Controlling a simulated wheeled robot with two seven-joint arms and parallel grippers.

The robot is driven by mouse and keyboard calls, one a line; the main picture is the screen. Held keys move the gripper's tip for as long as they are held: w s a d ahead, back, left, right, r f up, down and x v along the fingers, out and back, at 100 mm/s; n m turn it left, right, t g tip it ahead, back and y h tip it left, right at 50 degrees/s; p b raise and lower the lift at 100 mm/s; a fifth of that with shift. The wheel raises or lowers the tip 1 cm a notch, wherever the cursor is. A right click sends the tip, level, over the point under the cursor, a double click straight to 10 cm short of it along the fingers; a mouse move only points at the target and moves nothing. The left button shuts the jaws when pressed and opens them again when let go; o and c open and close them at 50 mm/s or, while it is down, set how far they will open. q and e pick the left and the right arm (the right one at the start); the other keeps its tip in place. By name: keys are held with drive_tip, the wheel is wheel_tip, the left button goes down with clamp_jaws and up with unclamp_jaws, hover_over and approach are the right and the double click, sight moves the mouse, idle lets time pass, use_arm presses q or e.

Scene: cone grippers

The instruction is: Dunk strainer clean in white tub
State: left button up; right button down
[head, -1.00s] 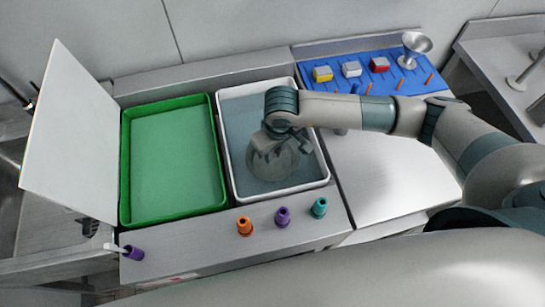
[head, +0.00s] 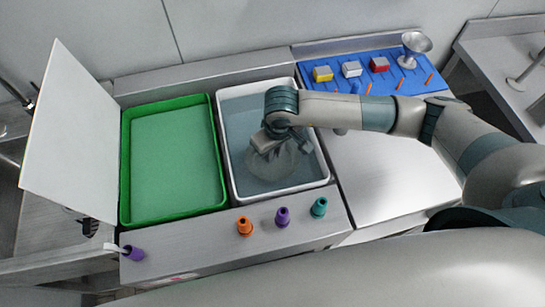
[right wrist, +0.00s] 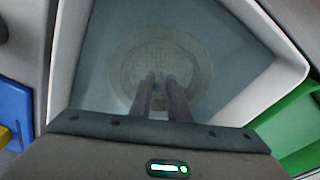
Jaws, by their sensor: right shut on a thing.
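The white tub (head: 327,180) holds bluish-grey water (head: 245,115). A round strainer (head: 284,168) is inside it, pale and blurred as if seen through the water. In the right wrist view the strainer (right wrist: 160,55) shows as a faint meshed disc beyond the fingers. My right gripper (head: 268,148) reaches down into the tub and is shut on the strainer; the exact grip is hard to make out. Its two fingers also show in the right wrist view (right wrist: 160,88), close together. My left gripper is not in view.
A green tray (head: 125,165) stands left of the tub, with a white upright board (head: 75,130) beside it. Orange (head: 244,226), violet (head: 282,217) and teal (head: 319,208) pieces stand along the front ledge. A blue mat (head: 330,97) with blocks lies behind right.

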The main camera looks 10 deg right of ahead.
drive_tip(key=shift+r, duration=0.15)
idle(0.4)
drive_tip(key=shift+r+p, duration=0.65)
drive_tip(key=shift+r, duration=1.7)
wheel_tip(320, 180, up, 7)
drive_tip(key=p, duration=0.1)
drive_tip(key=shift+r, duration=0.15)
idle(0.4)
drive_tip(key=shift+r, duration=2)
